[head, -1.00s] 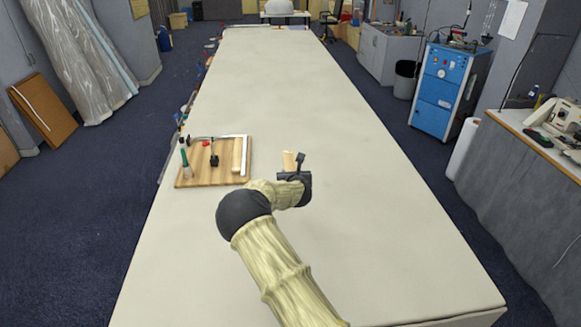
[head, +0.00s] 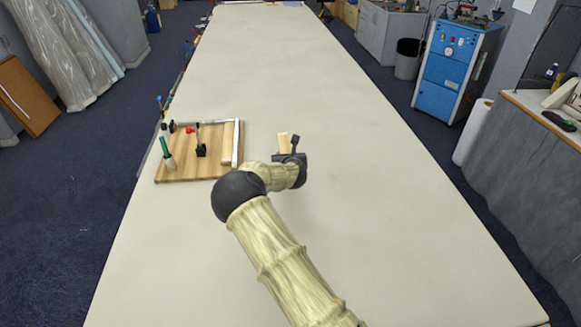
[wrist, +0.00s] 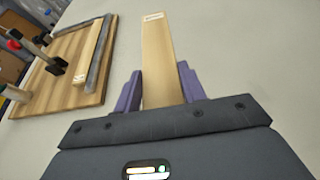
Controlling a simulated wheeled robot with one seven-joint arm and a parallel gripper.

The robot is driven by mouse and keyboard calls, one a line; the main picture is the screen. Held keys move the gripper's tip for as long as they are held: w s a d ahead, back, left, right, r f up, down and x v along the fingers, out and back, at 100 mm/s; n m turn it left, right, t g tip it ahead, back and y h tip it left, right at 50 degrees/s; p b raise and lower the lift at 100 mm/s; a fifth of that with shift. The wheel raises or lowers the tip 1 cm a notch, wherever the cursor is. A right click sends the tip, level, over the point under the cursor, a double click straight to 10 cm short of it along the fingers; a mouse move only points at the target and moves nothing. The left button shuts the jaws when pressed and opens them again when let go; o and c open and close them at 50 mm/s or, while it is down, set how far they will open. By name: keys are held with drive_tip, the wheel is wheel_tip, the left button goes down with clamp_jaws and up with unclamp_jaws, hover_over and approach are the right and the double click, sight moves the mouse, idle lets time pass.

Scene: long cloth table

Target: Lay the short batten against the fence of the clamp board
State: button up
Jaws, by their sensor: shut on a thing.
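My gripper (head: 287,155) is shut on a pale wooden batten (wrist: 158,55), which I take to be the short batten; it also shows in the head view (head: 284,141). The batten sticks out beyond the fingers (wrist: 162,90) and has a small white label near its far end. My gripper is to the right of the clamp board (head: 185,172), over the cloth table. The board carries a grey metal fence (head: 237,145) along its right and back edges. Another pale batten (wrist: 87,60) lies on the board along the fence's inner left side.
A green-handled clamp (head: 166,152) and a black upright clamp (head: 200,148) stand on the board, with a red knob (head: 190,130) near its back. The cloth table (head: 370,200) is clear to the right of my gripper and beyond the board.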

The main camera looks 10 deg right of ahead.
drive_tip(key=shift+w+f, duration=0.25)
drive_tip(key=shift+f, duration=0.1)
drive_tip(key=shift+r, duration=0.1)
drive_tip(key=shift+s+r, duration=0.1)
drive_tip(key=shift+f+p, duration=0.75)
drive_tip(key=shift+f, duration=2.45)
drive_tip(key=shift+f+p, duration=0.45)
drive_tip(key=shift+f, duration=1.45)
